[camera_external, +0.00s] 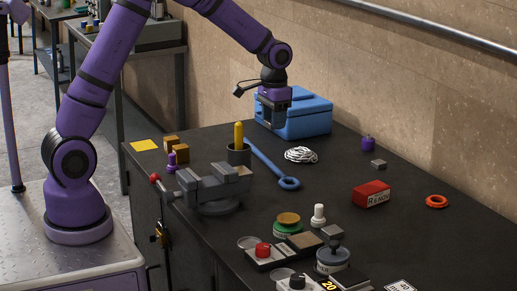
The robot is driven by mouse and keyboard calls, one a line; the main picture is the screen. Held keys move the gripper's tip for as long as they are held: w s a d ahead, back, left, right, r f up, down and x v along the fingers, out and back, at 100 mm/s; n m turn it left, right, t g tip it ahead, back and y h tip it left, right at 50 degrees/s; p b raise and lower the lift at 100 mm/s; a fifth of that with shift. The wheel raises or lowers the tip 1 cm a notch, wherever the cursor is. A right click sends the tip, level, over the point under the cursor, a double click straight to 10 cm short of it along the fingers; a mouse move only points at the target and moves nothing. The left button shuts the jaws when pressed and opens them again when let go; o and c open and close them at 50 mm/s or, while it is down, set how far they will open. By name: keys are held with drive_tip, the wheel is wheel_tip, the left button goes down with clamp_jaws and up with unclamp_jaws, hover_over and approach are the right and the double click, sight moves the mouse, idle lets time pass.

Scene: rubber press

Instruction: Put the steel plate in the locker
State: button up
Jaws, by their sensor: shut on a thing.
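My gripper (275,122) is at the far end of the dark bench, pointing down in front of the blue box (312,118). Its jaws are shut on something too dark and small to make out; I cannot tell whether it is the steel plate. I cannot tell which piece is the steel plate. No locker is clearly recognizable; a dark cabinet front (145,205) under the bench carries a brass-coloured lock-like part (161,236).
Buttons crowd the front. The wall borders the back.

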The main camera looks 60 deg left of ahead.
drive_tip(key=s+a, duration=0.4)
drive_tip(key=a, duration=1.3)
hover_over(195, 168)
wheel_tip(195, 168, down, 17)
drive_tip(key=shift+s+d+r, duration=0.1)
drive_tip(key=shift+f, duration=2.1)
drive_tip(key=shift+f, duration=0.15)
drive_tip(key=o, duration=1.1)
wheel_tip(195, 168, up, 12)
drive_tip(key=shift+r, duration=0.15)
